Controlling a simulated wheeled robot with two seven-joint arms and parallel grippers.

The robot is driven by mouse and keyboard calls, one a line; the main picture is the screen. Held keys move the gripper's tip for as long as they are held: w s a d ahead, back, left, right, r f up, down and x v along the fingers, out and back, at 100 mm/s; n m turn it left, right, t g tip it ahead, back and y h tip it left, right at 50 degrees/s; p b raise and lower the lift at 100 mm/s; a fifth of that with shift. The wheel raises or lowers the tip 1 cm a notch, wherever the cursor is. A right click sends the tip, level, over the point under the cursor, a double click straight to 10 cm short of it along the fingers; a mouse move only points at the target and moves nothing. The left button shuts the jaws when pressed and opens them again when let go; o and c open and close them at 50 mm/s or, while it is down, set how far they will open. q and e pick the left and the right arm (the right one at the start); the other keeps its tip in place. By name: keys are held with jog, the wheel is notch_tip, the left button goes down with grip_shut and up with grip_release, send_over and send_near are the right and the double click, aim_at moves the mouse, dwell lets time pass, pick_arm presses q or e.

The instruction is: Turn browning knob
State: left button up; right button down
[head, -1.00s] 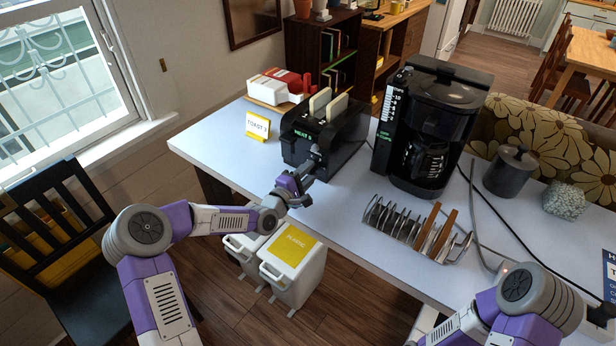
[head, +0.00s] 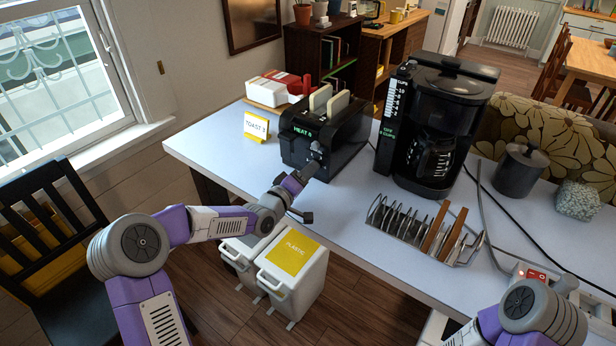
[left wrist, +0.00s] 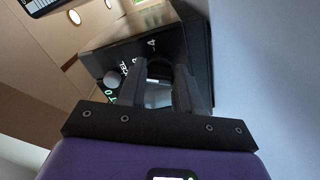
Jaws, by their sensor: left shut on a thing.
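The black toaster (head: 345,148) stands on the white table with two bread slices (head: 328,101) in its top. A green display on its front reads HEAT and a digit too small to be sure of. My left gripper (head: 314,160) is at the toaster's front, shut on the browning knob. In the left wrist view, the fingers (left wrist: 166,88) straddle the knob (left wrist: 159,92), which they partly hide. Markings and a second round grey control (left wrist: 112,79) show beside it. A yellow card (head: 256,126) left of the toaster reads TOAST 3. My right gripper is out of view.
A coffee maker (head: 438,125) stands right of the toaster. A metal rack (head: 410,231) is near the table's front edge. White bins (head: 292,272) stand on the floor below my left forearm. Cables cross the table at right.

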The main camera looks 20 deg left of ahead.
pick_arm(q)
jog(key=shift+m, duration=0.3)
jog(key=o, duration=1.1)
jog(key=shift+c, duration=0.2)
jog(key=p+v, duration=0.1)
jog(key=v, duration=0.6)
jog(key=shift+s+a, duration=0.1)
jog(key=shift+s, duration=0.15)
